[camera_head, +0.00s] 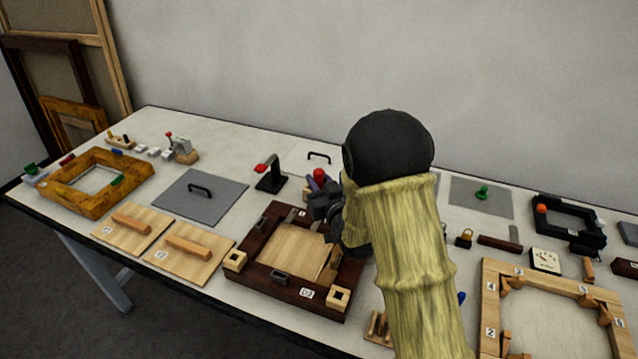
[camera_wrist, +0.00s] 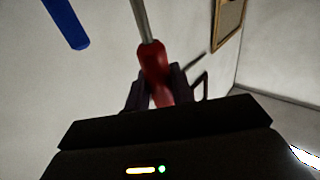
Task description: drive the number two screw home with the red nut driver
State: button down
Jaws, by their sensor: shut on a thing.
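My gripper (camera_head: 326,202) is over the far right part of the dark brown frame (camera_head: 262,287), which holds a light wood panel. In the wrist view my gripper (camera_wrist: 157,88) is shut on the red handle of the nut driver (camera_wrist: 153,62). Its metal shaft runs out of the top of that view, so its tip is hidden. In the head view a red rounded end (camera_head: 319,175) shows just above my fingers. I cannot make out the number two screw in either view.
A light wood frame (camera_head: 488,299) with numbered labels lies at the right. A black stand (camera_head: 271,180) with a red part is behind the dark frame. Left are a grey plate (camera_head: 202,210), handled boards (camera_head: 185,262) and a gilt frame (camera_head: 135,185). The wrist view shows a blue rod (camera_wrist: 66,24).

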jog(key=shift+r+p, duration=0.65)
jog(key=shift+r, duration=0.8)
